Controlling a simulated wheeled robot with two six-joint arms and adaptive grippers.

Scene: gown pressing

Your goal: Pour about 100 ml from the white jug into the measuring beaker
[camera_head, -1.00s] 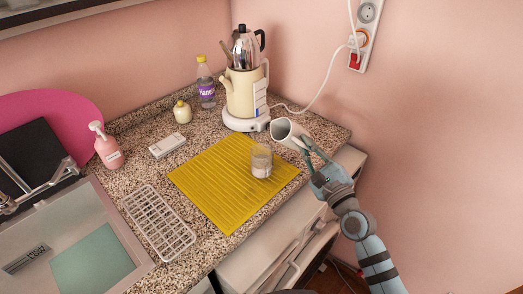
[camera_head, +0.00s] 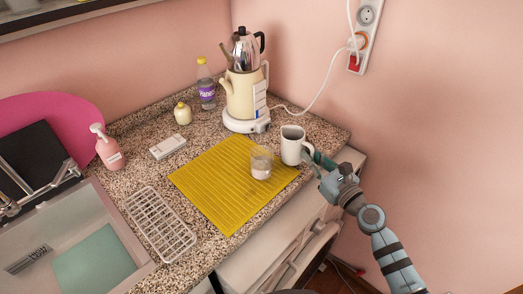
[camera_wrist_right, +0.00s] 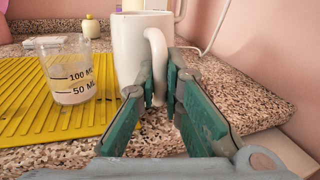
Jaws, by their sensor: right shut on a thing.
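The white jug (camera_head: 292,147) stands upright at the right edge of the yellow mat, its open mouth up. My right gripper (camera_head: 314,160) is shut on its handle from the right; the wrist view shows the handle (camera_wrist_right: 157,55) between the fingers (camera_wrist_right: 160,95). I cannot tell if the jug's base touches the counter. The clear measuring beaker (camera_head: 261,162) stands upright on the mat, left of the jug and apart from it. In the wrist view the beaker (camera_wrist_right: 62,72) shows 50 and 100 ML marks and some liquid; its exact level is unclear. My left gripper is out of view.
The yellow ribbed mat (camera_head: 215,185) lies on the speckled counter. A cream kettle (camera_head: 240,95) on a white base stands behind the jug, its cord running to the wall. A wire rack (camera_head: 160,222), soap bottle (camera_head: 108,150) and sink are at left. The counter ends at the front right.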

